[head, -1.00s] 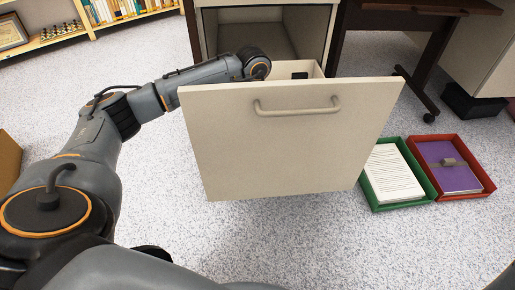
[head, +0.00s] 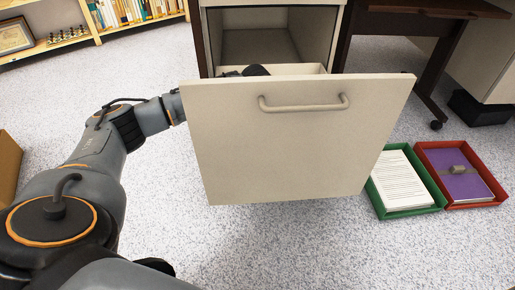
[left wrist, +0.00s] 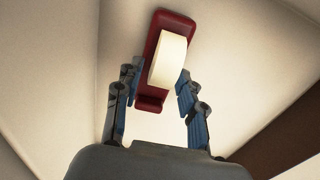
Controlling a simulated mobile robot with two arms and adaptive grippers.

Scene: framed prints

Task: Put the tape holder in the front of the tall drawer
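The tall drawer (head: 285,155) is pulled out, its front panel and handle facing me in the head view. My left arm reaches behind the panel, so the head view hides the gripper and the tape holder. In the left wrist view the tape holder (left wrist: 153,38) is red with a cream roll. My right gripper is not in view.
A green tray (head: 408,210) with papers and a red tray (head: 480,202) with a purple book sit on the floor at right. A bookshelf (head: 95,38) stands at the back left. Open floor lies in front of the drawer.

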